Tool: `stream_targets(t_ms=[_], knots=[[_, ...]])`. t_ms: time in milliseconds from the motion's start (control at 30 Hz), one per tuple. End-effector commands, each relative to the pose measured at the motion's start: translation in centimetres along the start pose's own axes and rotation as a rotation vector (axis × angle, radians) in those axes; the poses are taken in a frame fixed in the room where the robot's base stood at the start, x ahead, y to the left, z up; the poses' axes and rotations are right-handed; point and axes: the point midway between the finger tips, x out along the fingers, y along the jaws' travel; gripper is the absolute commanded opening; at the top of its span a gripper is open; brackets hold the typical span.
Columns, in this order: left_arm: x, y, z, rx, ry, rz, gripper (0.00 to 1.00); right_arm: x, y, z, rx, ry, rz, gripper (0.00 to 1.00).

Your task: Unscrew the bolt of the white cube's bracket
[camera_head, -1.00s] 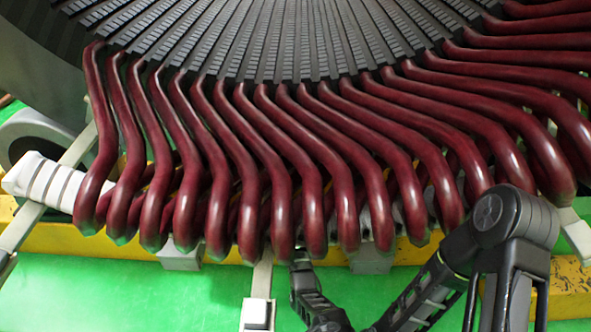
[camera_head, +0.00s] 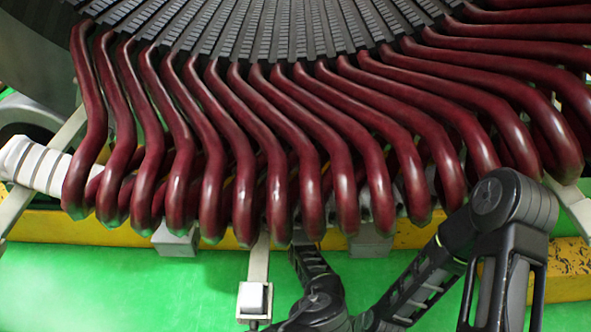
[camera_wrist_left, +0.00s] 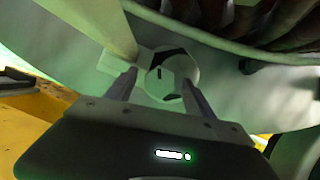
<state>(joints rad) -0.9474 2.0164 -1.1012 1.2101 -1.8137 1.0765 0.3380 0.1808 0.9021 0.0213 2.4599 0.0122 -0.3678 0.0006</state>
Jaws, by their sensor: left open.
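In the left wrist view my left gripper (camera_wrist_left: 158,82) is open, with its two fingers apart. A pale round bolt head (camera_wrist_left: 172,72) with dark edge marks shows between and just beyond the fingertips; I cannot tell if they touch it. A pale bracket bar (camera_wrist_left: 117,30) ends in a small light block (camera_wrist_left: 118,62) beside the bolt. In the head view a white cube (camera_head: 254,298) sits at the lower end of a pale bar (camera_head: 259,258) below the coils. The bolt cannot be made out there. Neither gripper's fingers show in the head view.
Dark red coils (camera_head: 245,190) hang closely over the work area. A yellow beam (camera_head: 90,230) and a green floor (camera_head: 110,295) lie below.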

Motion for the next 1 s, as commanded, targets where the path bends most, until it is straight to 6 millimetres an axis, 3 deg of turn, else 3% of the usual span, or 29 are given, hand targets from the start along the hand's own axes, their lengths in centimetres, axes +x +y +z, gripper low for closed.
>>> stream_targets(t_ms=[133, 400, 1000], knots=[[1.17, 0.08, -0.09, 0.000, 0.000, 0.001, 0.62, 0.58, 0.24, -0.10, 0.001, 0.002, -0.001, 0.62], [1.37, 0.02, 0.04, 0.000, 0.001, 0.000, 0.62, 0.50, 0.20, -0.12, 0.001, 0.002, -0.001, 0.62], [1.32, 0.02, 0.01, 0.000, 0.001, 0.000, 0.14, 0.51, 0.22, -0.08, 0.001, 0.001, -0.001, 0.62]])
